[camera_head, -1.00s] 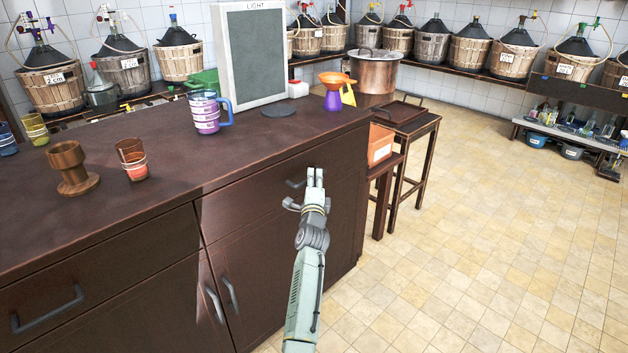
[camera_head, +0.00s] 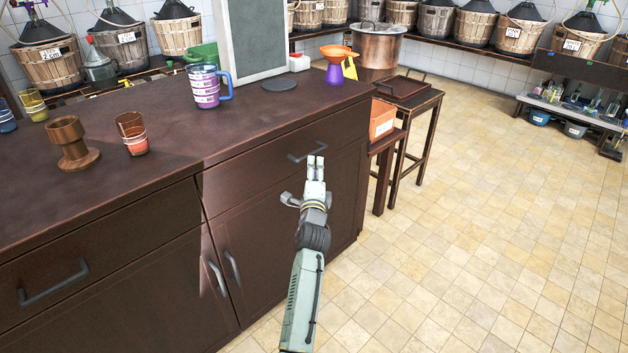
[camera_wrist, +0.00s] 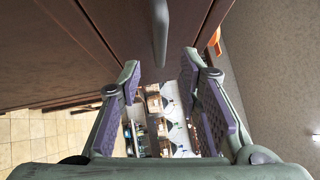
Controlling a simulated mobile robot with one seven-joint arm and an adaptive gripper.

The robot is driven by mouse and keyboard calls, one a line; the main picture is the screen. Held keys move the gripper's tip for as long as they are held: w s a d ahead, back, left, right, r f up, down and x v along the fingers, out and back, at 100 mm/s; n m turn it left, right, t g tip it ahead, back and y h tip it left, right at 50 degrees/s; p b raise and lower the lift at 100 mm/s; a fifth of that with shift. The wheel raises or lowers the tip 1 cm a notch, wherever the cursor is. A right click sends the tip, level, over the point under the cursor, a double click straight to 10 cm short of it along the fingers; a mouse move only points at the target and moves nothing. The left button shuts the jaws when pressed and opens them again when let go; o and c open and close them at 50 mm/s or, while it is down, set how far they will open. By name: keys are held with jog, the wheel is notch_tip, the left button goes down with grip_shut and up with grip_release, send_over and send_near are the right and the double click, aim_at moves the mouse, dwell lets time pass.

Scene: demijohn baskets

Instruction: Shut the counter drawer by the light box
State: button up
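The light box (camera_head: 248,40) stands on the dark brown counter (camera_head: 130,190), its top cut off in the head view. The counter drawer (camera_head: 255,180) below it has a dark bar handle (camera_head: 307,153). I cannot tell how far, if at all, this drawer stands out. My gripper (camera_head: 316,160) is in front of the drawer's right part, its fingertips overlapping the handle's right end in the head view. In the wrist view, its fingers are apart and empty (camera_wrist: 160,75). The handle (camera_wrist: 160,35) shows at the top, lined up with the gap; contact cannot be told.
A second drawer (camera_head: 110,235) is at left, with cupboard doors (camera_head: 270,260) below. A purple-banded mug (camera_head: 205,88), orange funnel (camera_head: 335,58) and wooden cup (camera_head: 72,145) stand on top. A small table (camera_head: 420,105) stands right of the counter. The tiled floor (camera_head: 480,230) is open.

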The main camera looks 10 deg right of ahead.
jog(key=shift+s+a+f, duration=0.15)
jog(key=shift+s, duration=1)
jog(key=shift+s+a+f, duration=0.1)
jog(key=shift+s+a, duration=0.05)
jog(key=shift+s, duration=0.95)
